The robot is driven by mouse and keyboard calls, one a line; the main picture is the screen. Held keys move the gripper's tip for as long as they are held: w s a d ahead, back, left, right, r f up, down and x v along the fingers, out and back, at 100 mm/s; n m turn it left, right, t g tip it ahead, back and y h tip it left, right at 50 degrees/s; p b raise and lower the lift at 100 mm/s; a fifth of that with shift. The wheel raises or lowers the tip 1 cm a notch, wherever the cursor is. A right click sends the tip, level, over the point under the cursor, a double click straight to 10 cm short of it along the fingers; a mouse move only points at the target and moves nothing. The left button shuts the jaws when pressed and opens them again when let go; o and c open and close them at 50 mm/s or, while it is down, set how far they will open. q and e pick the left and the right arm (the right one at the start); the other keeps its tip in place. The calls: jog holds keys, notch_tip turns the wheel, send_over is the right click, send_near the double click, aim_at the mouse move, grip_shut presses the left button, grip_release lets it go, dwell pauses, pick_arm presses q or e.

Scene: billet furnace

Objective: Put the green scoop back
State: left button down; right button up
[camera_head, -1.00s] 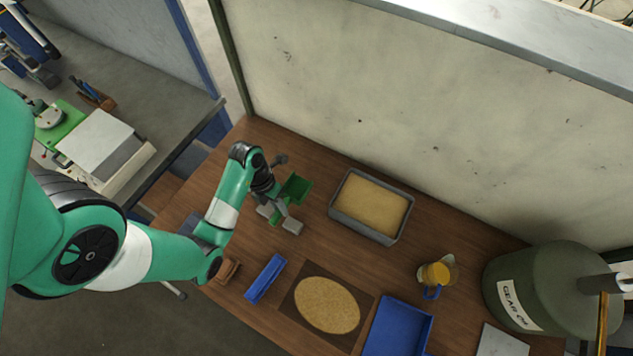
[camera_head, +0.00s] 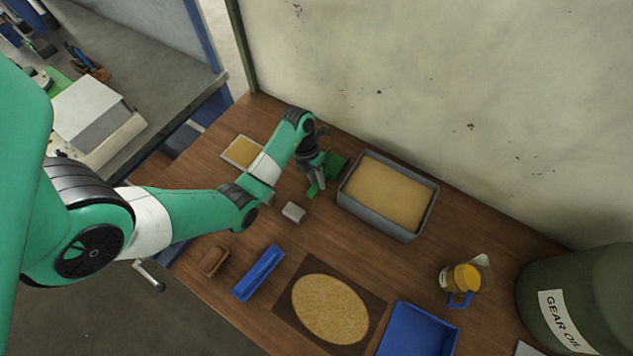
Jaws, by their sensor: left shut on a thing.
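The green scoop (camera_head: 336,163) is held by my left gripper (camera_head: 316,179), which is shut on it. The scoop's pan faces the near left corner of the grey sand-filled bin (camera_head: 343,203), and its green handle end shows below the jaws. Whether the scoop touches the bin or the table is unclear. A small grey block (camera_head: 293,212) stands on the table just below the gripper. A second grey piece beside it is mostly hidden by my arm. My right gripper is out of view.
On the wooden table lie a shallow tan-filled tray (camera_head: 241,153), a brown brush-like block (camera_head: 214,261), a blue narrow tray (camera_head: 259,273), a dark mat with a tan oval (camera_head: 330,309), a blue tray (camera_head: 417,332) and a jug (camera_head: 463,279). A gear oil drum (camera_head: 585,300) stands right.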

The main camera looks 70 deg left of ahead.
pick_arm(q)
jog(key=shift+f, duration=0.15)
jog(key=shift+f, duration=0.15)
jog(key=c, duration=0.7)
grip_release()
jog(key=p+v, duration=0.9)
jog(key=v, duration=0.3)
jog(key=shift+s+a, duration=0.1)
